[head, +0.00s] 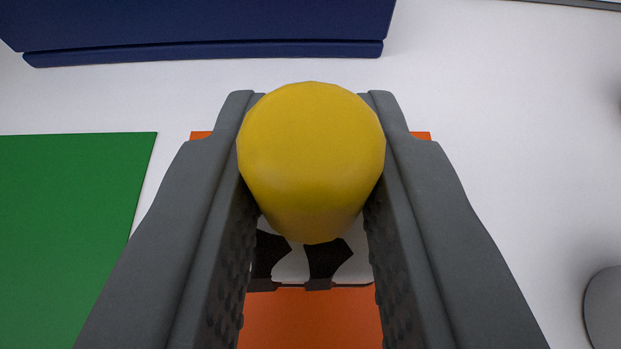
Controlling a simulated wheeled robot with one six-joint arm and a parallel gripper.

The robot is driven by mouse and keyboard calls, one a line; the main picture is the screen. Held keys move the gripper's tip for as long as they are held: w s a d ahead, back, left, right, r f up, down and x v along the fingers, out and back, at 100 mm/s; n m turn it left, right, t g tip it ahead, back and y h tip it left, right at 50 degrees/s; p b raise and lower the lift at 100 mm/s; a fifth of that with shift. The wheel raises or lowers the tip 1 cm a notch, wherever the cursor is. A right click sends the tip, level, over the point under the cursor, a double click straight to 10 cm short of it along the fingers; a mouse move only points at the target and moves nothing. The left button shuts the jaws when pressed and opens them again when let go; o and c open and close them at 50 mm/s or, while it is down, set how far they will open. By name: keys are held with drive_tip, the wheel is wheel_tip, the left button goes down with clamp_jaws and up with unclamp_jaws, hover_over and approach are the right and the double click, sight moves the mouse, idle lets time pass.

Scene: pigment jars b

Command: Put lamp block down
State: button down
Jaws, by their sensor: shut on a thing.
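A yellow, rounded block (311,155), which I take to be the lamp block, sits between the fingertips of my gripper (311,150). The dark grey fingers are shut on it, touching its left and right sides. Its top faces me and it narrows toward its lower end. Below it, between the fingers, shows a white piece with black shapes (347,262). I cannot tell whether the block touches this piece. An orange mat (312,318) lies underneath, largely hidden by the fingers.
A green mat (65,230) lies to the left. A dark blue box-like thing (200,25) stands at the back left. A grey rounded thing (605,308) is cut off at the right edge.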

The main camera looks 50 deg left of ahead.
drive_tip(key=c, duration=1.2)
unclamp_jaws()
drive_tip(key=shift+f, duration=0.1)
drive_tip(key=shift+c, duration=0.2)
drive_tip(key=shift+s+d+r, duration=0.1)
drive_tip(key=shift+d+r, duration=0.1)
drive_tip(key=shift+r, duration=0.05)
drive_tip(key=v, duration=1.1)
drive_tip(key=shift+s+d, duration=0.2)
